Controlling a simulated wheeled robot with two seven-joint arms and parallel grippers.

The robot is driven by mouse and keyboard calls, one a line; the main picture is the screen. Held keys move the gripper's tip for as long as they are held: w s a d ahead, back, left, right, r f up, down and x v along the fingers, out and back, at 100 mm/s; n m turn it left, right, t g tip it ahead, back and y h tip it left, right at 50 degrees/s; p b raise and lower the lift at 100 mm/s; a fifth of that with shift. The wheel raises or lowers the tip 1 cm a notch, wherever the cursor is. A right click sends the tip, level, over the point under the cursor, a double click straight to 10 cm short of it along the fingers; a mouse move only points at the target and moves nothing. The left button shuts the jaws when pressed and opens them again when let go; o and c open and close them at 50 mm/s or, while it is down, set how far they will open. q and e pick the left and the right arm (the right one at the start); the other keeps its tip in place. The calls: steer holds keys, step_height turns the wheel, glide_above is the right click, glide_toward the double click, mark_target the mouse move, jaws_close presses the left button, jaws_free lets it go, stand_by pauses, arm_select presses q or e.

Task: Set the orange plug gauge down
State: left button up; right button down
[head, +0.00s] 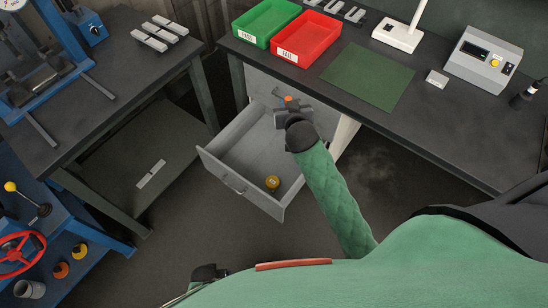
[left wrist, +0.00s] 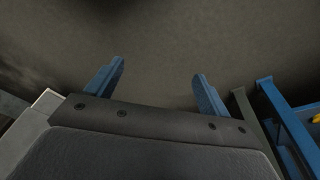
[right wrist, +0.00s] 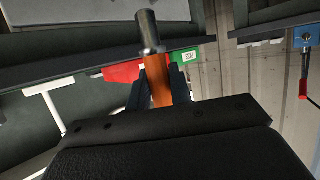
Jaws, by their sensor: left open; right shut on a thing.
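The orange plug gauge (right wrist: 160,85) is in my right gripper (right wrist: 160,92), which is shut on its orange handle. Its silver cylindrical end points away from the gripper in the right wrist view. In the head view, a small orange bit of the gauge (head: 288,98) shows at my right gripper (head: 291,108), over the back of the open grey drawer (head: 235,172). I cannot tell how high above the drawer it is. My left gripper (left wrist: 158,85) is open and empty, with bare floor beyond its fingers.
A yellow object (head: 272,183) lies in the drawer's front right corner. The dark workbench (head: 420,115) holds a green tray (head: 262,22), a red tray (head: 305,38), a green mat (head: 367,74) and a grey instrument (head: 482,58). Blue machines stand at the left.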

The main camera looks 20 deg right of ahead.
arm_select(q)
steer(key=w+d+r+t+h+b, duration=0.1)
steer(key=w+d+r+b, duration=0.1)
steer(key=d+r+b, duration=0.3)
steer(key=w+d+r+b, duration=0.2)
steer(key=r+b, duration=0.1)
steer(key=r, duration=0.5)
steer(key=w+b+v, duration=0.1)
steer(key=v, duration=1.6)
steer(key=shift+a+r+g, duration=0.25)
steer(key=shift+r+g, duration=0.1)
steer(key=shift+g, duration=0.05)
arm_select(e)
steer(key=w+d+f+m+g+h, duration=0.1)
steer(key=w+f, duration=0.5)
steer(key=f, duration=0.8)
steer(key=w+d+f+m+g+h, duration=0.2)
steer(key=w+f+m+h, duration=0.2)
steer(key=f, duration=1)
steer(key=w+d+f+m+g+h, duration=0.1)
steer(key=w+f+m+h, duration=0.1)
steer(key=w+f, duration=0.6)
step_height(320, 180, down, 7)
steer(key=shift+d+r+m+h, duration=0.2)
steer(key=shift+m+h, duration=0.1)
steer(key=shift+h, duration=0.2)
arm_select(q)
steer(key=shift+w, duration=0.15)
arm_select(e)
steer(key=shift+f, duration=0.1)
